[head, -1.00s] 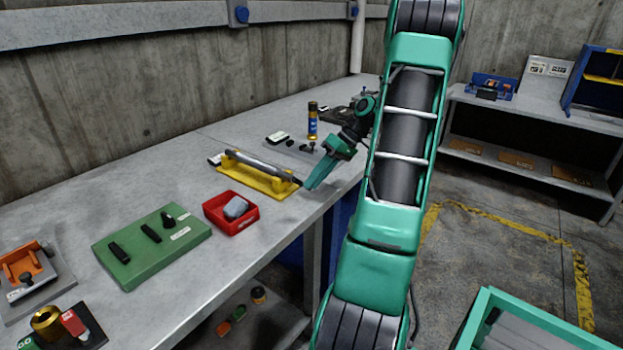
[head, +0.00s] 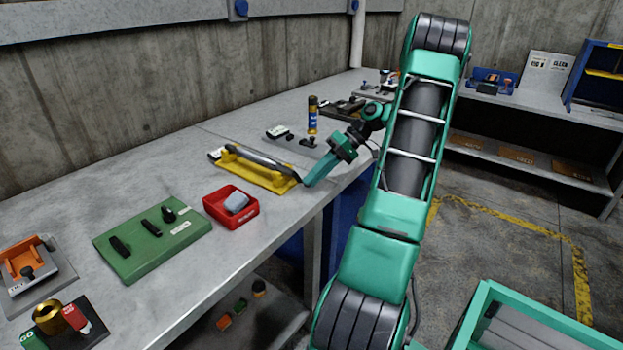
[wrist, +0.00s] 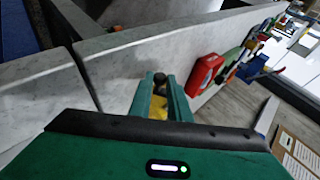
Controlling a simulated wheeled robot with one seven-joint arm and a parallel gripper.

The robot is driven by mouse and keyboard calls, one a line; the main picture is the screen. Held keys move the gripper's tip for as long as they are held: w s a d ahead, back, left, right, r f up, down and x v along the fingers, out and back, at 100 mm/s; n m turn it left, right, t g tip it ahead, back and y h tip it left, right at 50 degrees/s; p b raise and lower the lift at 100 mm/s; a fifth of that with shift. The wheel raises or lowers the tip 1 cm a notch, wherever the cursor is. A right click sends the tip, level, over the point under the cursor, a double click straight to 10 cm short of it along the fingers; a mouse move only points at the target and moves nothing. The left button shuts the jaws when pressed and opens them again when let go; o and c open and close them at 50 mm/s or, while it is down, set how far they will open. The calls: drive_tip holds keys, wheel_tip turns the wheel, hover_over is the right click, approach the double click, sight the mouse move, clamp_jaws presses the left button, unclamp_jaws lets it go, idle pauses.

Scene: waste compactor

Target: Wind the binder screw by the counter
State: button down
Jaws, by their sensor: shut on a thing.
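The binder is a yellow frame (head: 262,180) with a long grey bar (head: 252,158) along it, on the grey workbench. My gripper (head: 307,182) is at the binder's right end, near the bench's front edge. In the wrist view, my gripper (wrist: 160,84) has its two green fingers close on either side of a small dark knob (wrist: 159,79), which looks like the binder screw. A bit of yellow frame (wrist: 157,107) shows between the fingers. The fingers hide part of the knob, and its turn angle cannot be read. I cannot make out a counter reading.
A red bin (head: 231,207) with a grey piece stands just left of the binder. A green board (head: 152,240) with black parts lies further left. A blue and gold can (head: 312,116) and small dark parts stand behind. The floor to the right is mostly open.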

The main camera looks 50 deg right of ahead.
drive_tip(key=c, duration=1.7)
unclamp_jaws()
drive_tip(key=shift+f, duration=0.1)
drive_tip(key=shift+o, duration=0.2)
drive_tip(key=shift+d, duration=0.15)
drive_tip(key=v, duration=1)
drive_tip(key=shift+d+r, duration=0.15)
drive_tip(key=shift+r, duration=0.1)
drive_tip(key=shift+s, duration=0.15)
